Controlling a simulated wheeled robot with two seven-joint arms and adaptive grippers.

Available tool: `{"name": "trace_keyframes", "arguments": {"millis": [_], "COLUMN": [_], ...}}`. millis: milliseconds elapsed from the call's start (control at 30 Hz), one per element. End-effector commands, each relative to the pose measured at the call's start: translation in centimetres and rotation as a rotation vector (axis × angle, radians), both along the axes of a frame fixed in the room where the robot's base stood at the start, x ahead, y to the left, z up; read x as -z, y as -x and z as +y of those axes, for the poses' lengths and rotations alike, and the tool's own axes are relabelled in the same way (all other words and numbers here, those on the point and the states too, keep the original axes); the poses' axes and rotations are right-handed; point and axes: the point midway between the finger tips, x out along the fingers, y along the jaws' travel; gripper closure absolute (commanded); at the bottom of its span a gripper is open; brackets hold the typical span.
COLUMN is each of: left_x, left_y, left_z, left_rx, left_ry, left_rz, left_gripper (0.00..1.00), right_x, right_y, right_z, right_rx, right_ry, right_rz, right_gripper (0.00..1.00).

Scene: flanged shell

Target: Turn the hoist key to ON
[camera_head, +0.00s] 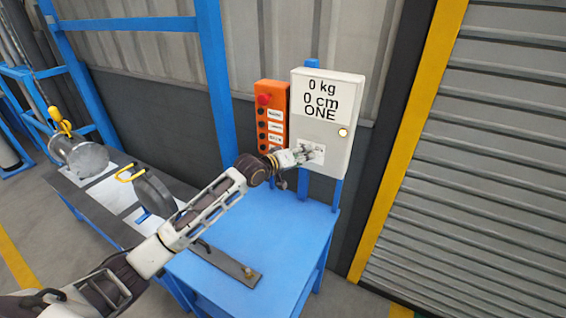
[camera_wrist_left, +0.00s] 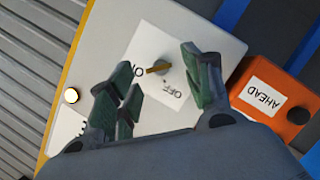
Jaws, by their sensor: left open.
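The hoist key (camera_wrist_left: 158,68) shows in the left wrist view as a small brass bar on a grey hub, on a white label plate (camera_wrist_left: 200,42). The bar extends from the hub toward the ON lettering; the OFF lettering is below right of the hub. My left gripper (camera_wrist_left: 157,64) is open, its green-padded fingers on either side of the key, with gaps visible. In the head view the left gripper (camera_head: 303,155) is at the lower front of the white control box (camera_head: 338,150) and hides the key. My right gripper is not in view.
An orange button box (camera_head: 263,125) is mounted left of the white box, close to my fingers in the wrist view. The white box displays 0 kg, 0 cm, ONE and has a pale round lamp (camera_head: 343,132). A blue table (camera_head: 285,235) stands below.

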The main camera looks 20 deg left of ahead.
Motion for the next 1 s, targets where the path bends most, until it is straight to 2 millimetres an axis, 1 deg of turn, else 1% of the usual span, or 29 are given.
{"name": "trace_keyframes", "arguments": {"millis": [100,700,1000], "left_x": [-0.3,-1.9,-2.4], "left_y": [1.1,6.3,8.1], "left_z": [0.5,3.2,4.2], "left_rx": [0.002,0.0,0.0], "left_ry": [-0.001,-0.002,-0.001], "left_rz": [0.001,0.002,0.003], "left_gripper": [0.5,0.5,0.5], "right_x": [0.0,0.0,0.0], "right_y": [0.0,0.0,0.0], "right_z": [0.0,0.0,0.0], "right_rx": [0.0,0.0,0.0], "right_ry": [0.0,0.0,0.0], "right_rz": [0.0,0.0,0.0], "right_gripper": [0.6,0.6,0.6]}}
